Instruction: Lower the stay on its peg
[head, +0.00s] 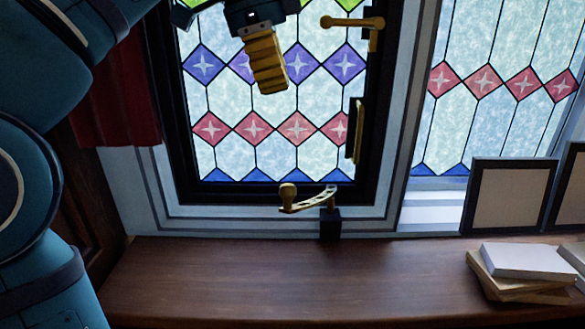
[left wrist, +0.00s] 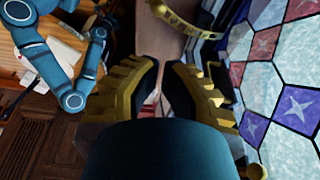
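The stay (head: 308,203) is a brass bar below the window frame, with a rounded knob at its left end. Its right end meets a short brass upright on a dark block (head: 330,223); I cannot tell whether the stay rests on a peg. My left gripper (head: 271,90) hangs in front of the leaded glass, above and left of the stay, apart from it. In the left wrist view its ridged yellow fingers (left wrist: 160,70) show a narrow empty gap. A brass bar with holes (left wrist: 176,15) lies beyond the tips. My right gripper is not visible.
A wooden sill (head: 270,275) runs below, clear in the middle. Stacked books (head: 525,262) and dark picture frames (head: 508,195) stand at right. A brass window handle (head: 350,22) is at upper right of the casement. A red curtain (head: 115,95) hangs at left.

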